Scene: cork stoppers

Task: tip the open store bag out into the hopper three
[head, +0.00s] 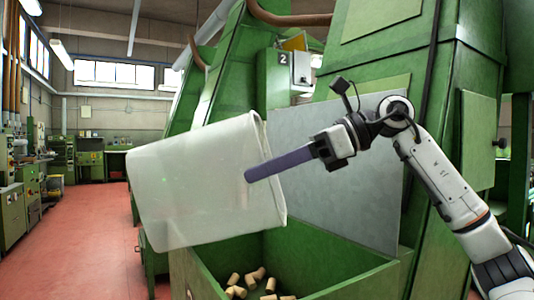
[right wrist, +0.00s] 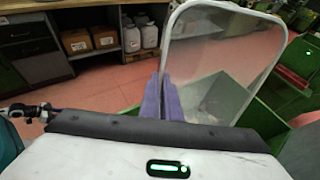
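The store bag (head: 195,185) is a large, whitish, translucent bag, tilted onto its side with its open mouth facing right. It hangs above the front left of a green hopper (head: 330,285); no number shows on this hopper. Several corks (head: 262,274) lie in the hopper. My right gripper (head: 252,174) reaches in from the right, its long purple fingers across the bag's mouth rim. In the right wrist view the fingers (right wrist: 164,85) are close together at the edge of the bag (right wrist: 215,65), pinching it. I see no corks inside the bag. My left gripper is not in view.
A grey metal plate (head: 345,150) stands behind the hopper. A number 2 sign (head: 283,58) is on the green machine behind. Red floor (head: 85,245) is free at left. Cardboard boxes (right wrist: 76,42) and white canisters (right wrist: 131,38) stand by a cabinet.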

